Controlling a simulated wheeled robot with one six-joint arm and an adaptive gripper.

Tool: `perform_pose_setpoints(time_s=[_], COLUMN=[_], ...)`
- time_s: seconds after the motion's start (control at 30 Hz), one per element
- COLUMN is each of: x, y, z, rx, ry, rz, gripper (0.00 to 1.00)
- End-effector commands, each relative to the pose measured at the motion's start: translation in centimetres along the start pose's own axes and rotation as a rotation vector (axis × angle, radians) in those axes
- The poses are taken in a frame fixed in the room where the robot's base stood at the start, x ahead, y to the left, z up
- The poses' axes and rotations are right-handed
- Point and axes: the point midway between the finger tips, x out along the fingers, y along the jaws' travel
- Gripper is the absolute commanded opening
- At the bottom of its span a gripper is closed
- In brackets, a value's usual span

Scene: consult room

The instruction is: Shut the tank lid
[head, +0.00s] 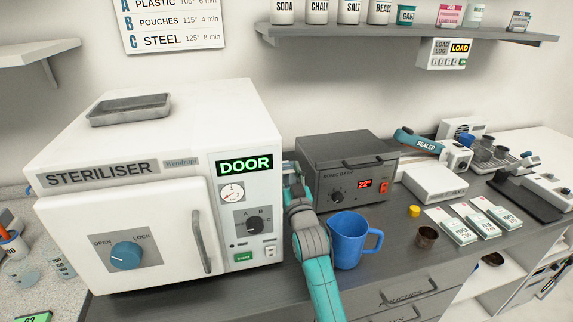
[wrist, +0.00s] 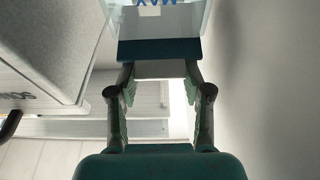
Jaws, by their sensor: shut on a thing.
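In the wrist view, which is upside down, my gripper (wrist: 158,72) is shut on a dark blue band-like part (wrist: 158,49), which appears to be the tank lid. It borders a clear, pale blue tank (wrist: 185,20) marked MAX. Whether the lid lies flush on the tank cannot be told. In the head view my arm reaches into the gap between the white steriliser (head: 130,160) and the grey sonic bath (head: 345,155); my gripper (head: 291,168) is at the gap, its fingertips not clear. The tank is hidden there.
A blue jug (head: 346,240) stands just right of my arm. A yellow cap (head: 414,211), a brown cup (head: 427,237) and packets (head: 478,221) lie further right. The bath's side (wrist: 50,45) is close in the wrist view. A shelf (head: 400,32) hangs above.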

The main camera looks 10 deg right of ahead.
Motion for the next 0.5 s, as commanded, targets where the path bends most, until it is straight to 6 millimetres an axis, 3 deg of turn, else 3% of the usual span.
perform_pose_setpoints(time_s=[0.1,0.5], x=[-0.5,-0.9], y=[0.0,0.0], z=[1.4,2.4], rx=[0.0,0.0], ry=[-0.017,-0.017], rz=[0.0,0.0], gripper=[0.0,0.0])
